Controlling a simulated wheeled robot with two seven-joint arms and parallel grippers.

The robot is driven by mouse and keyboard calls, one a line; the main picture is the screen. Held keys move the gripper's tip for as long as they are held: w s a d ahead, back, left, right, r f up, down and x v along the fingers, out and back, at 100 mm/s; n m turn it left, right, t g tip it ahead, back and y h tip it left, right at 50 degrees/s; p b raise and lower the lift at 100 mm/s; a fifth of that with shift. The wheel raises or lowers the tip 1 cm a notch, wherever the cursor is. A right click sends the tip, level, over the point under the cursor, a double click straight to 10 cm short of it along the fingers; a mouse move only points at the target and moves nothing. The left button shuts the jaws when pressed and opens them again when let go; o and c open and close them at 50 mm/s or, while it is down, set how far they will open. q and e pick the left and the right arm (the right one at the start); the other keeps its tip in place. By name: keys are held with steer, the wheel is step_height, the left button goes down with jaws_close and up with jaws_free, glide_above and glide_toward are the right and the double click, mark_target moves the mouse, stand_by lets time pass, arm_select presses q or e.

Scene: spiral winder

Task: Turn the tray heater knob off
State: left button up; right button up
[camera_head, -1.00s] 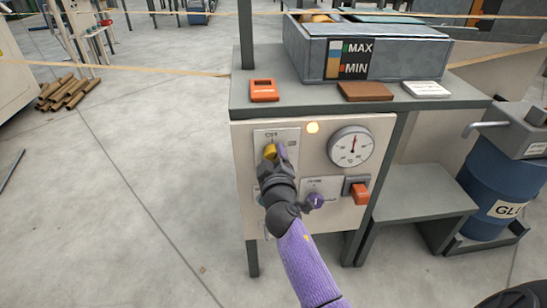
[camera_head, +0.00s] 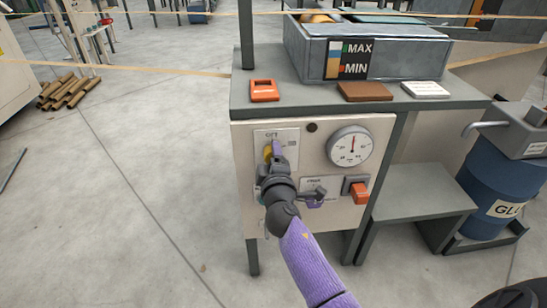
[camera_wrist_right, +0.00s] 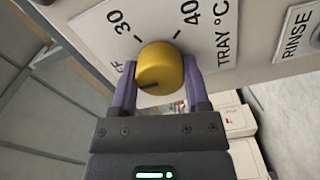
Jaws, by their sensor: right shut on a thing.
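The yellow tray heater knob (camera_head: 267,153) is on the upper left plate of the cream control panel (camera_head: 375,130). In the right wrist view the knob (camera_wrist_right: 160,62) sits between the two purple fingers of my right gripper (camera_wrist_right: 158,82), which is shut on it. The plate there reads 30, 40 and TRAY °C, with part of OFF showing at the left. The knob's dark mark is at its lower left, on the OFF side. In the head view my right gripper (camera_head: 273,151) partly hides the knob. The round lamp (camera_head: 312,127) above is dark. My left gripper is not in view.
A round gauge (camera_head: 351,146) and an orange-red switch (camera_head: 360,191) are to the right on the panel. A tank (camera_head: 415,55) with MAX and MIN marks stands on top. Open floor is to the left.

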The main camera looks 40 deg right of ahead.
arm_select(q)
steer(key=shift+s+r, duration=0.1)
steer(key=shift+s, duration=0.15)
arm_select(e)
steer(key=shift+f, duration=0.1)
steer(key=o, duration=1.3)
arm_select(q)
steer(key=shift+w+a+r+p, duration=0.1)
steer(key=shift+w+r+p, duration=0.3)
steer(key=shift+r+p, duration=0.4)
arm_select(e)
steer(key=v, duration=1)
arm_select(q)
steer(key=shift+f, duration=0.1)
